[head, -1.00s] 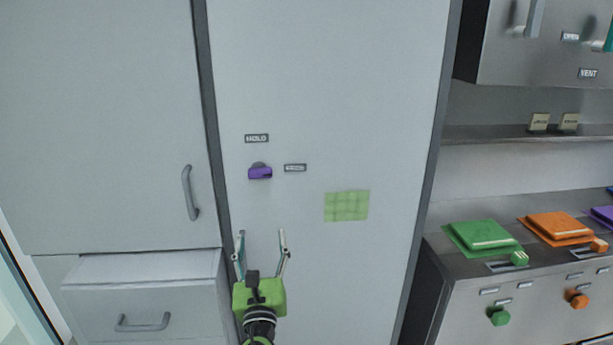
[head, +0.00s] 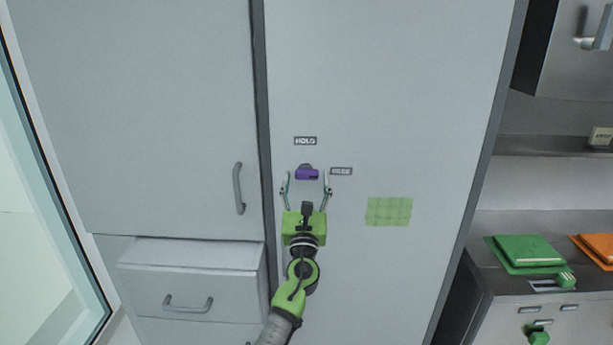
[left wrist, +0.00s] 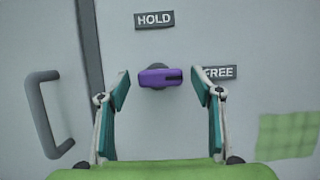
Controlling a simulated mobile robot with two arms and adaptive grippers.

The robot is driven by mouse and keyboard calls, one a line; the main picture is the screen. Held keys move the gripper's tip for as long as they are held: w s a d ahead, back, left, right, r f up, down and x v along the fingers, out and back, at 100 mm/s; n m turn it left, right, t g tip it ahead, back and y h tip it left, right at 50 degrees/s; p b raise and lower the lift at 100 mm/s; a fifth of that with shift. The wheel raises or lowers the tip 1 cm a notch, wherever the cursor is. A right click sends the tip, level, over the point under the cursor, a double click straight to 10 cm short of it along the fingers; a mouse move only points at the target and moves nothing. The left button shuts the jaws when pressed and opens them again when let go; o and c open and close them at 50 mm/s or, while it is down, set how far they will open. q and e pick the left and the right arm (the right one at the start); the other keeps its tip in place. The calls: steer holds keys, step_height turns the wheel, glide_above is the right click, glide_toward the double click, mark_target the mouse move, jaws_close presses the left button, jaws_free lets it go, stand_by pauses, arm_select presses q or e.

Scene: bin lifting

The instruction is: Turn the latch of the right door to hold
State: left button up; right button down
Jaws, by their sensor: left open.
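The purple latch (head: 307,174) sits on the right door (head: 390,90), below the HOLD label (head: 305,141) and left of the FREE label (head: 341,171). In the left wrist view the latch (left wrist: 160,77) lies level, with its dark-marked end toward the FREE label (left wrist: 220,72); the HOLD label (left wrist: 154,20) is above it. My left gripper (head: 306,186) is open, with its fingers on either side of the latch and a gap at each side. In the left wrist view its fingertips (left wrist: 160,85) show apart. I cannot tell the depth gap to the door. My right gripper is not in view.
A cabinet door handle (head: 239,188) is left of the seam. Below it a drawer (head: 190,285) stands partly out. A green patch (head: 389,211) is on the door at right. A steel counter with a green pad (head: 528,252) is at far right.

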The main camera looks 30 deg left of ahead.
arm_select(q)
steer(key=shift+w+a+r, duration=0.15)
steer(key=shift+w+a, duration=0.05)
steer(key=shift+w, duration=0.1)
steer(key=c, duration=1.1)
